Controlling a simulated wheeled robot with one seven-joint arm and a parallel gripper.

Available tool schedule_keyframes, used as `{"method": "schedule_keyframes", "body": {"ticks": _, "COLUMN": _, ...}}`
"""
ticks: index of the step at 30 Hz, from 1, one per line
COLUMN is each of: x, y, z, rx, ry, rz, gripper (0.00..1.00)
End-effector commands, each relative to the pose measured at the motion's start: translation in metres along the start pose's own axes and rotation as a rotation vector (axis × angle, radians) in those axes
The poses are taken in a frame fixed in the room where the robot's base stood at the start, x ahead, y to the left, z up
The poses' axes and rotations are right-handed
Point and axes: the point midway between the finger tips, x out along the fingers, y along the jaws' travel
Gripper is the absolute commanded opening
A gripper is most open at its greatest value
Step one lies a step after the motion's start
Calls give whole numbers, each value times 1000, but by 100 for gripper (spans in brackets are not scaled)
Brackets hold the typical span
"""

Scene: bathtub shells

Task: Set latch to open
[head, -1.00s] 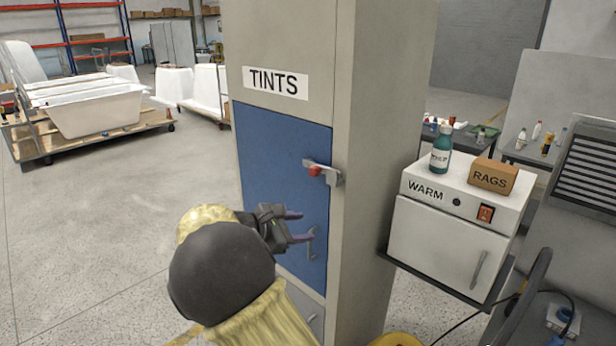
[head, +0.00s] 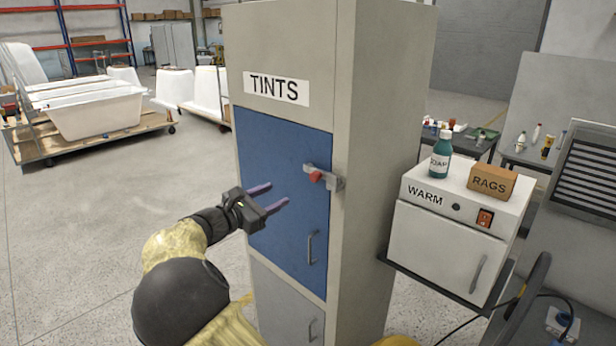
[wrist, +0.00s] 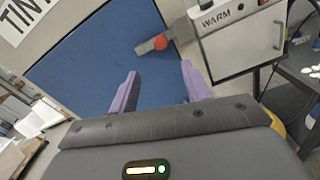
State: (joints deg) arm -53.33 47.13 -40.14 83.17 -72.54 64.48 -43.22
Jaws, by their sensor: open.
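The latch (head: 318,175) is a grey bar with a red knob at the right edge of the blue door (head: 280,190) of the TINTS cabinet. The bar lies across the seam between door and frame, sloping slightly down to the right. In the wrist view the latch (wrist: 152,45) shows beyond my fingers, near the top. My gripper (head: 279,196) is open and empty, its purple fingers pointing right toward the door, left of and a little below the latch. The fingers are apart from the latch; I cannot tell whether they touch the door.
A grey handle (head: 311,248) sits on the blue door below the latch. Right of the cabinet, a white WARM box (head: 445,245) on a shelf carries a teal bottle (head: 440,155) and a RAGS box (head: 492,182). Open floor lies to the left.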

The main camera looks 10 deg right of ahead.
Motion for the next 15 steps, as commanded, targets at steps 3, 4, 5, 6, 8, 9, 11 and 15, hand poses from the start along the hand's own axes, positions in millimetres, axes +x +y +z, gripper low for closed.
{"method": "schedule_keyframes", "body": {"ticks": 3, "x": 23, "y": 0, "z": 4, "rx": -1, "ry": -1, "rz": -3, "gripper": 48}}
{"method": "schedule_keyframes", "body": {"ticks": 4, "x": 28, "y": 0, "z": 4, "rx": -1, "ry": -2, "rz": -3, "gripper": 48}}
{"method": "schedule_keyframes", "body": {"ticks": 5, "x": 34, "y": 0, "z": 4, "rx": -2, "ry": -2, "rz": -3, "gripper": 48}}
{"method": "schedule_keyframes", "body": {"ticks": 6, "x": 40, "y": 0, "z": 4, "rx": -1, "ry": -1, "rz": -3, "gripper": 48}}
{"method": "schedule_keyframes", "body": {"ticks": 8, "x": 51, "y": 0, "z": 4, "rx": 0, "ry": -1, "rz": -4, "gripper": 48}}
{"method": "schedule_keyframes", "body": {"ticks": 9, "x": 58, "y": 0, "z": 4, "rx": -1, "ry": -1, "rz": -3, "gripper": 48}}
{"method": "schedule_keyframes", "body": {"ticks": 11, "x": 69, "y": 0, "z": 4, "rx": -1, "ry": -1, "rz": -3, "gripper": 48}}
{"method": "schedule_keyframes", "body": {"ticks": 15, "x": 93, "y": 0, "z": 4, "rx": -1, "ry": -1, "rz": -3, "gripper": 48}}
